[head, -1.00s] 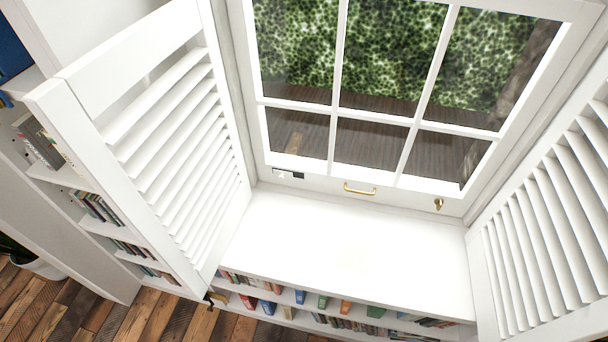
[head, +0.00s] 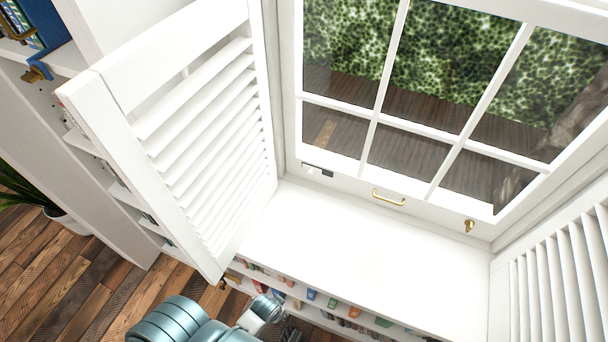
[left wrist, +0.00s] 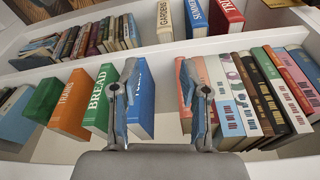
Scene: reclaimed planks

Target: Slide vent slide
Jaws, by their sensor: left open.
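The vent slide (head: 317,169) is a small dark and white strip on the left part of the window's bottom rail. Its exact slider position is too small to tell. My left arm enters at the bottom of the head view, and its gripper (head: 291,334) is mostly cut off at the lower edge, low in front of the sill and well away from the vent. In the left wrist view my left gripper (left wrist: 158,92) is open and empty, its two fingers apart in front of shelved books. My right gripper is not in view.
A brass handle (head: 388,197) and a brass latch (head: 469,226) sit on the window rail. A louvred shutter (head: 205,130) stands open at left, another (head: 565,265) at right. The white sill (head: 350,245) is clear. Books (left wrist: 140,100) fill the shelves below.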

